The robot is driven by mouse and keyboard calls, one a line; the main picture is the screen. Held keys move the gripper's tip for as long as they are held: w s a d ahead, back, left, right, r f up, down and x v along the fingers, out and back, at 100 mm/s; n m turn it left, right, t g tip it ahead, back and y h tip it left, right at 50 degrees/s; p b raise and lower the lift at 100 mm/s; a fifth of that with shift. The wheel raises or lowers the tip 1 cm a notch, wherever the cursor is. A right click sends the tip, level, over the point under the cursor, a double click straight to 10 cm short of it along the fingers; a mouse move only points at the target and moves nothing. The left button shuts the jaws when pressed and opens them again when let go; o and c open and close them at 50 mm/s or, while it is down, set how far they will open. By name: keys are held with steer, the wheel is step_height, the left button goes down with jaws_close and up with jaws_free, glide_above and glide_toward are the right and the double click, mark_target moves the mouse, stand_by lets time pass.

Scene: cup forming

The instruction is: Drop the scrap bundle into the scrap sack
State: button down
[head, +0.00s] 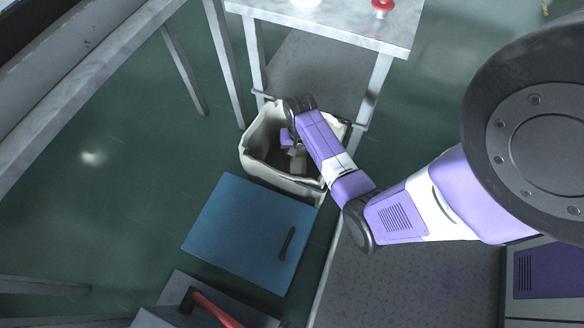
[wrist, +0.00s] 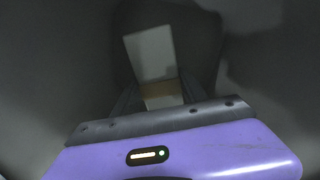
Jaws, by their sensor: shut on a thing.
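The scrap sack (head: 262,172) is an open, off-white bag with a dark inside, standing on the floor beside the metal table in the head view. My gripper (wrist: 157,90) reaches down into the sack's mouth and is shut on the scrap bundle (wrist: 150,53). The bundle shows in the wrist view as a pale, flat-faced block with a tan band near the fingers. In the head view the bundle (head: 298,161) is a small pale-tan shape inside the sack's rim. My arm hides the right part of the sack, and the sack's bottom is too dark to make out.
A metal table (head: 335,22) with a red button (head: 382,6) stands behind the sack. A blue panel with a dark handle (head: 245,235) lies in front. A red-handled tool (head: 215,308) is at the bottom. Open green floor lies to the left.

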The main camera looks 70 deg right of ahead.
steer(key=shift+f+b, duration=1.1)
steer(key=shift+f, duration=0.4)
steer(key=c, duration=0.5)
jaws_free()
steer(key=shift+r+p, duration=1.9)
steer(key=shift+r, duration=2.05)
